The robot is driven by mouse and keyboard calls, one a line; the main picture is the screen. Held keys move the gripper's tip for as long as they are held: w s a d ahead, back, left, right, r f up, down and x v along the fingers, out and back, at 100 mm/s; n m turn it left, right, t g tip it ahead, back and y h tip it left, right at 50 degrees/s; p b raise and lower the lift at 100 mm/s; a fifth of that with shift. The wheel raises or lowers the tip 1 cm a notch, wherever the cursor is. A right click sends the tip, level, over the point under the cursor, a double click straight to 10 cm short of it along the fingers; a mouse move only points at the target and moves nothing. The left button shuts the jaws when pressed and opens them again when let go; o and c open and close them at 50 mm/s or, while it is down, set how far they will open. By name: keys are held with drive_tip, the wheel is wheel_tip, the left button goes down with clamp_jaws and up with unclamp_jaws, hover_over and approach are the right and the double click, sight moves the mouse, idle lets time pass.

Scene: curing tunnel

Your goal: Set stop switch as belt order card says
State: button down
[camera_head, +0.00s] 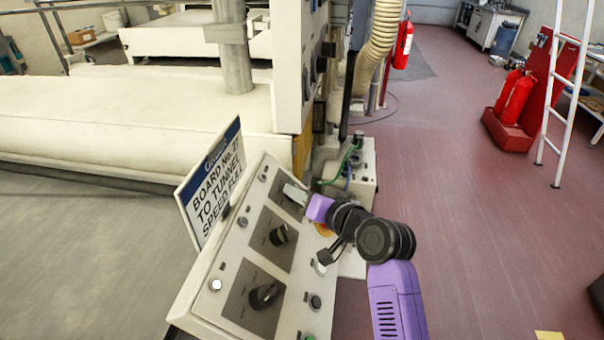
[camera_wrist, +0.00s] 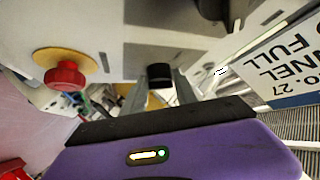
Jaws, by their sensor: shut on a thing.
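The order card (camera_head: 213,187) stands behind the left edge of the sloped control panel (camera_head: 226,262). It reads "BOARD No. 27 TO TUNNEL SPEED FULL". Part of it shows upside down in the wrist view (camera_wrist: 290,72). The panel has a middle black rotary switch (camera_head: 279,236) and a lower one (camera_head: 265,295). My gripper (camera_head: 294,194) is at the top plate of the panel. In the wrist view its fingers are shut on a black knob (camera_wrist: 160,74). The fingers hide that knob's pointer and labels. I cannot read which switch is the stop switch.
A red mushroom button (camera_wrist: 65,77) on a yellow disc sits beside the fingers. Small push buttons, including a white one (camera_head: 216,285), line the panel. A cream machine housing (camera_head: 130,110) stands behind. Fire extinguishers (camera_head: 514,97) and a white ladder (camera_head: 555,90) stand right; the red floor between is clear.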

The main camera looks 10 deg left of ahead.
drive_tip(key=m+h+p, duration=0.2)
drive_tip(key=shift+s+a+r+m+p, duration=0.15)
drive_tip(key=shift+a+r+m+p, duration=0.15)
drive_tip(key=shift+a+r+m, duration=0.1)
drive_tip(key=shift+m+g+h, duration=0.5)
drive_tip(key=shift+m+h, duration=1.3)
drive_tip(key=shift+m, duration=0.3)
drive_tip(key=shift+a, duration=0.1)
drive_tip(key=c, duration=1)
unclamp_jaws()
drive_tip(key=b+v, duration=0.1)
drive_tip(key=v, duration=0.6)
drive_tip(key=shift+r, duration=0.3)
